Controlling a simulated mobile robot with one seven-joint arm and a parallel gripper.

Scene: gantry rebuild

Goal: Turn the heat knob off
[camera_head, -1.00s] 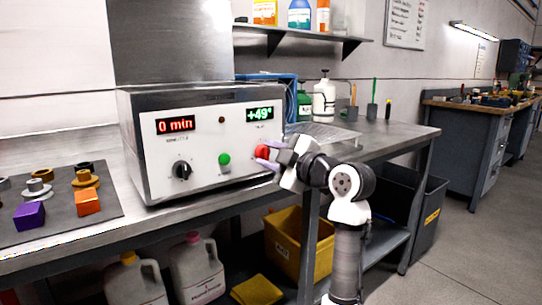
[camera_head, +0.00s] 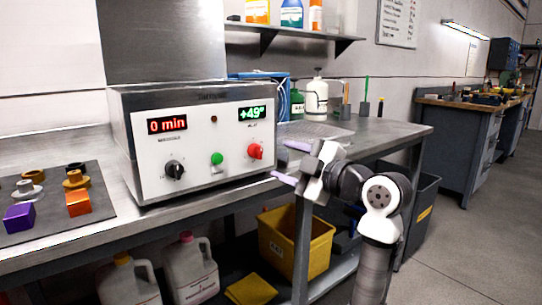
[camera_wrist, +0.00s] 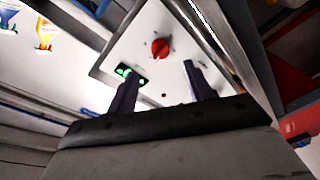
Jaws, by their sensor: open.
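The red heat knob (camera_head: 255,151) is on the right of the control box's (camera_head: 170,140) white front panel, below a green display (camera_head: 252,113) reading about +49°. In the wrist view the red knob (camera_wrist: 160,48) shows beyond and between the fingertips, with clear space around it. My gripper (camera_head: 283,163) is open and empty, to the right of the knob and apart from it. In the wrist view its two purple fingers (camera_wrist: 158,82) are spread wide.
A black knob (camera_head: 174,170), a green button (camera_head: 217,158) and a red "0 min" display (camera_head: 167,125) are on the same panel. A mat with purple (camera_head: 19,217) and orange (camera_head: 79,203) blocks lies left. A yellow bin (camera_head: 295,245) stands below the bench (camera_head: 130,222).

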